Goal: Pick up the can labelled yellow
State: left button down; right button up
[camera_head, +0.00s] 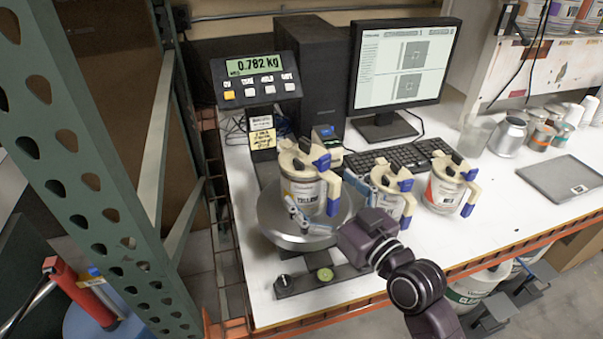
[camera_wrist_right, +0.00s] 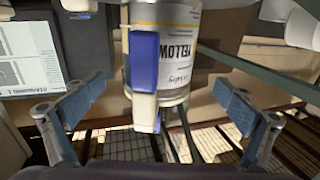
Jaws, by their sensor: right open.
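My right gripper (camera_head: 328,202) is open at the can's near side, with one finger to either side of the handle. My left gripper is not in view.
The scale display (camera_head: 255,78) reads 0.782 kg. A second lidded can (camera_head: 390,190) stands close right of my gripper, and a red-labelled can (camera_head: 443,190) beyond it. A keyboard (camera_head: 405,157) and monitor (camera_head: 402,65) are behind. The table's front right is clear.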

jog(key=shift+w+a+r+p, duration=0.2)
jog(key=shift+w+a+p, duration=0.15)
jog(key=shift+w, duration=0.2)
jog(key=shift+w+a+r+p, duration=0.15)
jog(key=shift+w+a+p, duration=0.2)
jog(key=shift+w, duration=0.3)
jog(key=x, duration=0.1)
jog(key=p+x, duration=0.1)
jog(key=x, duration=0.1)
jog(key=shift+w+a+f, duration=0.1)
jog(key=shift+w+f, duration=0.1)
jog(key=shift+w, duration=0.05)
jog(key=c, duration=2)
jog(key=shift+r, duration=0.2)
jog(key=shift+c, duration=0.7)
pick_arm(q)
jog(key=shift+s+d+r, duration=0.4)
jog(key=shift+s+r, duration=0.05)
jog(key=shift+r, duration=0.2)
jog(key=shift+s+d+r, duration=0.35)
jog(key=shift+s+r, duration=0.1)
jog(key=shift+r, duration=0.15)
pick_arm(e)
jog(key=shift+r, duration=0.1)
